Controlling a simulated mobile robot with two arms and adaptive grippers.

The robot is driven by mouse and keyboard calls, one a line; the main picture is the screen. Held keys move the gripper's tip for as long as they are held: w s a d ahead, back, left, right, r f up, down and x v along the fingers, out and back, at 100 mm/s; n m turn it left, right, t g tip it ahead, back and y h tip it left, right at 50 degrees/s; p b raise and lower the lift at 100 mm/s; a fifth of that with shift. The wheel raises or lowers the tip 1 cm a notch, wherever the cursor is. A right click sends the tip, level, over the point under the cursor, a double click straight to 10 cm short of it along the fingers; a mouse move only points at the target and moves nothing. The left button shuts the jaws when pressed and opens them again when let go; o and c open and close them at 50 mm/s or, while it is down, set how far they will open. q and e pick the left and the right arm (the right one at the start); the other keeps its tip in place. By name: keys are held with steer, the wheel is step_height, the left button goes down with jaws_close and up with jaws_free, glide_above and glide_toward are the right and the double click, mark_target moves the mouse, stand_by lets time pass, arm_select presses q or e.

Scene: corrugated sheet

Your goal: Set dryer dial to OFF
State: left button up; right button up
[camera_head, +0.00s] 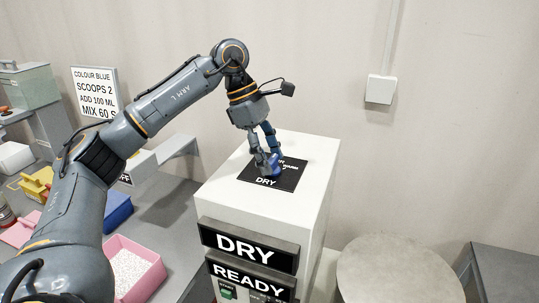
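The dryer (262,211) is a white box in the middle of the view, with black "DRY" (249,247) and "READY" (251,281) plates on its front. On its top lies a black label plate (287,181) with "DRY" along the near edge and other words partly hidden by my gripper. The dial (269,170) is blue and sits on this plate, mostly hidden between my fingers. My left gripper (269,168) points down over the dial, with its fingers around it. Whether the fingers press on it is too small to tell. My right gripper is not in view.
A pink bin (152,279) with white granules, a blue bin (117,212) and a yellow item (37,184) stand on the grey bench at left. A sign (95,92) stands behind them. A round table (395,268) is at right. A wall box (380,89) hangs behind.

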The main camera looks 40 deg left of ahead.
arm_select(q)
steer(key=c, duration=0.6)
steer(key=shift+c, duration=0.2)
steer(key=shift+f+n+b, duration=0.1)
steer(key=shift+n+b, duration=0.35)
steer(key=shift+n, duration=0.25)
steer(key=shift+s+n+t+y+b, duration=0.1)
steer(key=shift+n+t+y+b, duration=0.4)
steer(key=shift+n, duration=0.7)
steer(key=n+t, duration=0.1)
steer(key=n, duration=0.2)
steer(key=shift+d+b, duration=0.1)
steer(key=shift+b, duration=0.25)
steer(key=shift+s+n+t+y, duration=0.1)
steer(key=shift+n+t+y, duration=0.3)
steer(key=shift+n, duration=0.6)
